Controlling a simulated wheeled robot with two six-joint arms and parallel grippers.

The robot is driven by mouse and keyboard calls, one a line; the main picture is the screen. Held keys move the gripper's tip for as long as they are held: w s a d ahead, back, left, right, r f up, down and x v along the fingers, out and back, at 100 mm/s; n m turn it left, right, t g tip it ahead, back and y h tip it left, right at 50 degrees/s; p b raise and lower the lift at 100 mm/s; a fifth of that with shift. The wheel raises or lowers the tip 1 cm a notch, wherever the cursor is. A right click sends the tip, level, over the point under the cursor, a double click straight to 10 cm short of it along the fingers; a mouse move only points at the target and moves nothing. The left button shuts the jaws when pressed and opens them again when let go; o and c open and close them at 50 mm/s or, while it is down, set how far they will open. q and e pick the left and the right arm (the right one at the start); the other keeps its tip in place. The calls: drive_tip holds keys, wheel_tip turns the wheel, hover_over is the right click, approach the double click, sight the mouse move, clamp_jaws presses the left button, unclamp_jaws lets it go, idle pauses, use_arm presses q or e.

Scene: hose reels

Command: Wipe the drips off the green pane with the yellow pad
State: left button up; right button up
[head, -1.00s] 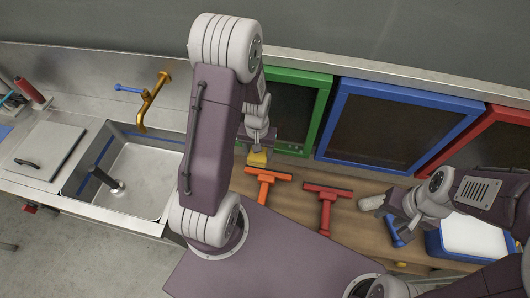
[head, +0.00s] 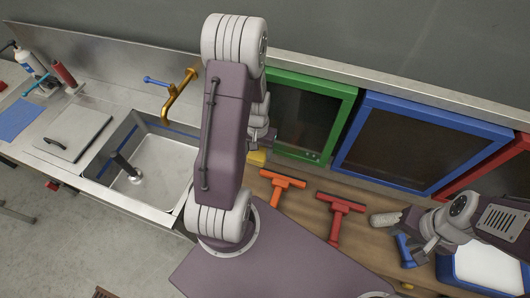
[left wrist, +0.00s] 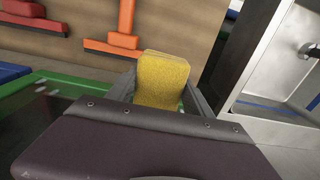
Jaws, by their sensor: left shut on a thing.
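The green-framed pane (head: 307,118) leans upright at the back of the counter, its left part hidden behind my left arm. Small pale drips show low on its dark glass in the left wrist view (left wrist: 60,115). My left gripper (head: 262,142) is shut on the yellow pad (head: 256,158), close to the pane's lower left corner. In the left wrist view the pad (left wrist: 162,80) sits upright between the fingers. Whether it touches the glass I cannot tell. My right gripper (head: 428,243) is at the right, beside a blue handle (head: 404,250); its jaws are unclear.
An orange squeegee (head: 281,183) and a red squeegee (head: 338,210) lie on the wooden counter. A blue-framed pane (head: 400,145) and a red-framed one (head: 495,165) stand to the right. A steel sink (head: 158,170) with a brass tap (head: 180,92) is at left.

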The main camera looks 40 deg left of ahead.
use_arm(q)
drive_tip(key=shift+s+a, duration=0.1)
drive_tip(key=shift+a, duration=0.45)
drive_tip(key=shift+s+a, duration=0.15)
drive_tip(key=shift+a, duration=0.35)
drive_tip(key=shift+s+a, duration=0.15)
drive_tip(key=shift+a, duration=0.35)
drive_tip(key=a, duration=0.2)
drive_tip(key=s+a+p, duration=0.1)
drive_tip(key=a, duration=0.1)
drive_tip(key=shift+s+a, duration=0.1)
drive_tip(key=shift+a, duration=0.2)
drive_tip(key=s+d, duration=0.2)
drive_tip(key=s, duration=0.4)
drive_tip(key=shift+s, duration=0.4)
